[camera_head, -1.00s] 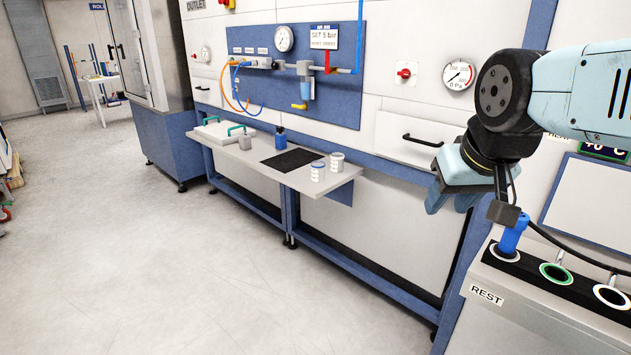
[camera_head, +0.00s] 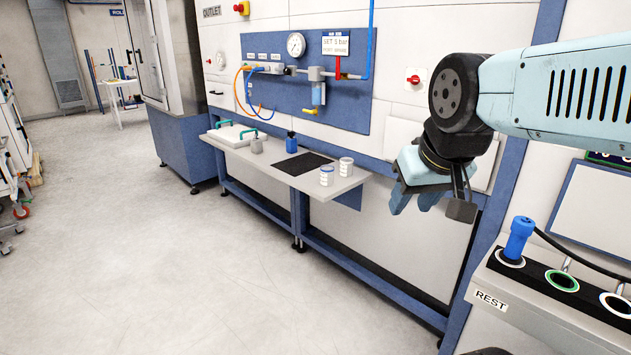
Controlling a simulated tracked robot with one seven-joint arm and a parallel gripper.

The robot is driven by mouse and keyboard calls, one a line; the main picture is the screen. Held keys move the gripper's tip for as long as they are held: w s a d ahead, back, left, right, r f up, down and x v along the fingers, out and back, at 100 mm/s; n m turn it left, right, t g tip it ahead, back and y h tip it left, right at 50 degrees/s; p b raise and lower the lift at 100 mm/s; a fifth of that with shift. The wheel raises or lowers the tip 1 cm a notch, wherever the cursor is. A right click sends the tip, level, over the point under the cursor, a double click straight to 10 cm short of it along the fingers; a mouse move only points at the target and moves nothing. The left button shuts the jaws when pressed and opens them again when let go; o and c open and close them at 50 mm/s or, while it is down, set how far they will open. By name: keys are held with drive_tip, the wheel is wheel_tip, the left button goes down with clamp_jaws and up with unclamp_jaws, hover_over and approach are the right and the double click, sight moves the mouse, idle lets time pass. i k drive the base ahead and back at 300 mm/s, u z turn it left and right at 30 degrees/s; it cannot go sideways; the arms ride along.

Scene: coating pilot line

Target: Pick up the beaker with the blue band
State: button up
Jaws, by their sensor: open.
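Two small white beakers stand upright, close together, near the right end of the grey shelf (camera_head: 262,170). The nearer beaker (camera_head: 327,177) shows a bluish band at its top. The other beaker (camera_head: 346,168) stands just behind it to the right, and its band looks paler, though both are small here.
On the shelf are a black mat (camera_head: 300,164), a blue bottle (camera_head: 291,143), a grey container (camera_head: 256,146) and a white tray with green handles (camera_head: 231,135). A REST-labelled holder (camera_head: 525,290) with a blue tool (camera_head: 519,238) stands at right.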

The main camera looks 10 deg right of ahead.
sight(326, 171)
drive_tip(key=i, duration=1.6)
drive_tip(key=z, duration=0.05)
